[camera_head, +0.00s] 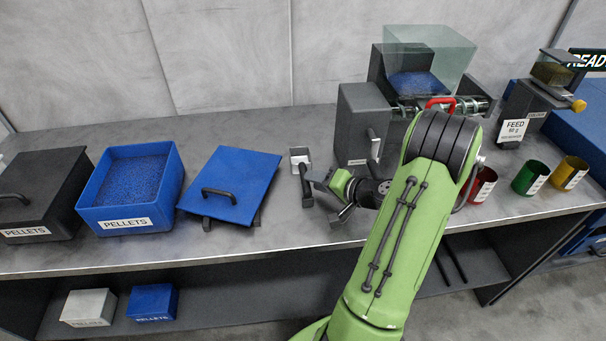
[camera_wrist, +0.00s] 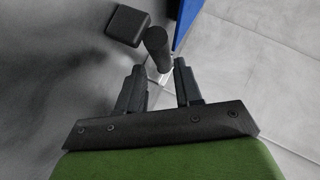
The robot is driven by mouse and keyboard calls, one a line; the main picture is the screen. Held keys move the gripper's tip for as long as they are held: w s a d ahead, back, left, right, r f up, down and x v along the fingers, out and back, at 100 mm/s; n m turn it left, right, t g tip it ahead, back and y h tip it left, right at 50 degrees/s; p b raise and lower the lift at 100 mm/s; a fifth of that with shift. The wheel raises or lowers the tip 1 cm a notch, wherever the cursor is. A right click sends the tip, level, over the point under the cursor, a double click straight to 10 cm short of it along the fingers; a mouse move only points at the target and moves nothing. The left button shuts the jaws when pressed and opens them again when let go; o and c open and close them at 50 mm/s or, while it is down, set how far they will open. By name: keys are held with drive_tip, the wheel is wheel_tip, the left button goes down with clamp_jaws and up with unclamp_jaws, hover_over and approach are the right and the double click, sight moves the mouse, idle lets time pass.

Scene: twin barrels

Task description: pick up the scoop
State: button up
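The scoop appears to be the small item with a pale metal part (camera_head: 299,154) and a dark upright handle (camera_head: 306,188), on the table right of the blue lid. My gripper (camera_head: 329,196) is just right of it, low over the table. In the wrist view my gripper (camera_wrist: 159,68) has its two fingers apart, with a dark round handle (camera_wrist: 156,43) at and just beyond the gap between the fingertips. I cannot tell whether either finger touches it. The scoop's bowl is not clearly seen there.
A blue lid (camera_head: 233,183) with a black handle lies close on the left, beside the blue pellet bin (camera_head: 100,195). A dark machine (camera_head: 361,110) stands behind my gripper. Red, green (camera_head: 530,176) and yellow cups stand at the right. The table's front edge is near.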

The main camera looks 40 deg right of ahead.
sight(303, 173)
drive_tip(key=x, duration=0.5)
drive_tip(key=shift+w+a+r, duration=0.1)
drive_tip(key=shift+r, duration=0.1)
